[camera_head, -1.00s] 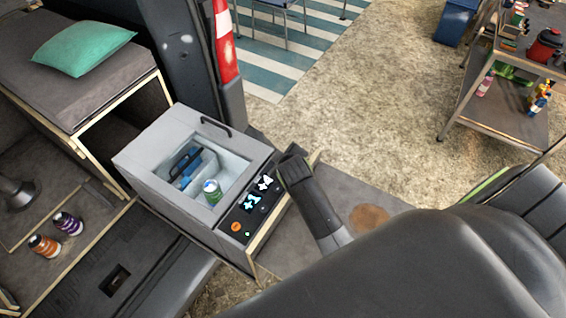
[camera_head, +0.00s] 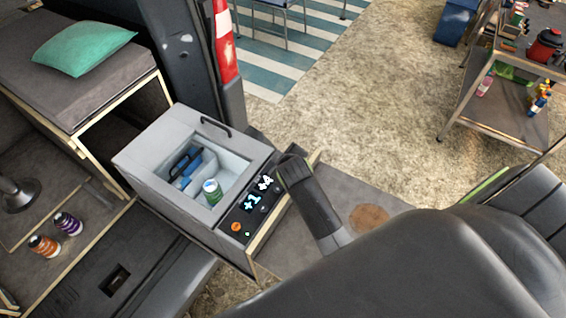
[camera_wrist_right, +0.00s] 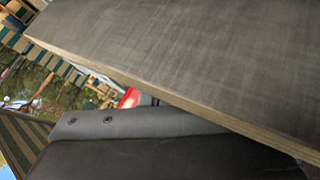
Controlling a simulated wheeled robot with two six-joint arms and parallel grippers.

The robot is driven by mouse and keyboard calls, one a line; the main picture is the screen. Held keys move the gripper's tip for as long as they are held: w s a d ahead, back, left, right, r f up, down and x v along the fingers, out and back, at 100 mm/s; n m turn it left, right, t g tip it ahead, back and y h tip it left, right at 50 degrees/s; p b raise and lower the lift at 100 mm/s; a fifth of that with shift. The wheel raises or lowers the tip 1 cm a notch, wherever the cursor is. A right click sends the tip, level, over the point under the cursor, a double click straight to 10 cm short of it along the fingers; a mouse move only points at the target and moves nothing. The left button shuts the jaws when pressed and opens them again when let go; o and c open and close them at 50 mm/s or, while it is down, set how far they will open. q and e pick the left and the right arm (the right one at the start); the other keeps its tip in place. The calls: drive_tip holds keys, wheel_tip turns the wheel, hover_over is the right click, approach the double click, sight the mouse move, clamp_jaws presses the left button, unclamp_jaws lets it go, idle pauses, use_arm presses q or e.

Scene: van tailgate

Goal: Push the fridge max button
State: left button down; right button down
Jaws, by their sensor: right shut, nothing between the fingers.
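The open-topped grey fridge (camera_head: 150,157) stands on a pull-out board at the van's tailgate. Its dark control panel (camera_head: 256,212) faces the right and shows glowing +1 and +4 readouts (camera_head: 258,195), with an orange button (camera_head: 236,227) below left. Which control is the max button is too small to read. My right gripper (camera_head: 290,162) is shut and empty, its tip beside the far end of the panel; contact cannot be told. A can (camera_head: 212,191) and a blue item (camera_head: 184,163) are inside the fridge. In the right wrist view, a grey board (camera_wrist_right: 190,55) lies close. My left gripper is out of view.
An orange bottle (camera_head: 44,245) and a purple bottle (camera_head: 67,223) stand at the lower left. A green cushion (camera_head: 83,49) lies on the bench. A shelf cart (camera_head: 510,105) stands at the far right. Open ground (camera_head: 350,110) lies beyond the fridge.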

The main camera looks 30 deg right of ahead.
drive_tip(key=shift+f, duration=0.35)
drive_tip(key=shift+f, duration=0.2)
idle(0.4)
drive_tip(key=shift+r+p, duration=0.7)
drive_tip(key=shift+p, duration=0.15)
wheel_tip(320, 180, up, 6)
drive_tip(key=shift+f, duration=0.1)
idle(0.4)
idle(0.4)
